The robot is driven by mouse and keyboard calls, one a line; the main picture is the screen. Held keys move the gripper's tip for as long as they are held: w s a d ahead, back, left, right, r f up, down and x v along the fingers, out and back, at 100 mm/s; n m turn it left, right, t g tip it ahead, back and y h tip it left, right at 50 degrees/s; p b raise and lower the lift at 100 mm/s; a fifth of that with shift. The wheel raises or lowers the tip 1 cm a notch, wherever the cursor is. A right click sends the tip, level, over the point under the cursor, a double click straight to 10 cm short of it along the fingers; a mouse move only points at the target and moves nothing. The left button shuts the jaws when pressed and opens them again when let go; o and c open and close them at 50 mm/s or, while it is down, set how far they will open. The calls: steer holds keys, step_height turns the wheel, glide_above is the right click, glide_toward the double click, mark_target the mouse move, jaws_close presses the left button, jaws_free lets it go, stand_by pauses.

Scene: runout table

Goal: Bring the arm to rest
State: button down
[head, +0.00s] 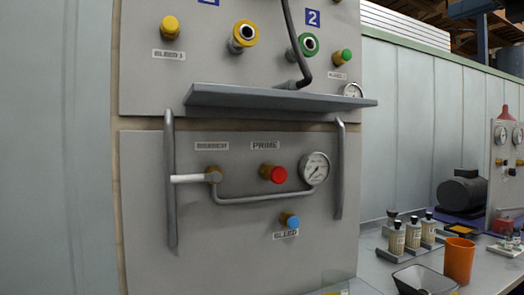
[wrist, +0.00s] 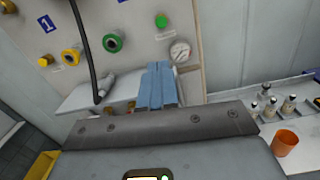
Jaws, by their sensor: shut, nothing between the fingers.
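My gripper (wrist: 158,68) shows in the wrist view as two blue fingers pressed together with nothing between them. They point at the upper panel, in front of the shelf and just left of the gauge (wrist: 180,51). I cannot tell whether the fingertips touch anything. I do not make out my gripper in the head view.
A grey shelf (head: 280,97) juts from the panel (head: 140,70). A dark hose (head: 296,45) hangs down to it. Below are two upright handles, a white lever (head: 190,179) and a red knob (head: 279,174). An orange cup (head: 459,260) and several bottles stand on the right bench.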

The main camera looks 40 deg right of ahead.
steer(key=w+f+m+t, duration=0.1)
steer(key=w+f+m, duration=0.35)
steer(key=f, duration=0.35)
steer(key=w+d+f+m+t, duration=0.1)
steer(key=w+f+m, duration=0.3)
steer(key=f+m, duration=0.25)
steer(key=w+f+m+t, duration=0.1)
steer(key=w+f+m, duration=0.3)
steer(key=f, duration=0.5)
steer(key=w+a+f+m+g+h, duration=0.1)
steer(key=a+f+m, duration=0.5)
steer(key=f, duration=0.5)
steer(key=w+a+f+m+g+h, duration=0.15)
steer(key=a+f+m, duration=0.4)
steer(key=f, duration=0.65)
steer(key=s+a+f+m+g+y, duration=0.1)
steer(key=s+a+f+m, duration=0.2)
steer(key=s+a+f, duration=0.4)
steer(key=s+a+f+m+g+y, duration=0.15)
steer(key=s+a+f, duration=0.25)
steer(key=a+f, duration=0.45)
steer(key=s+a+f+y, duration=0.1)
steer(key=s+a, duration=0.3)
steer(key=s, duration=0.6)
steer(key=s+a+f+m+g+y, duration=0.1)
steer(key=s+a+y, duration=0.2)
steer(key=s, duration=0.8)
steer(key=shift+a, duration=1.1)
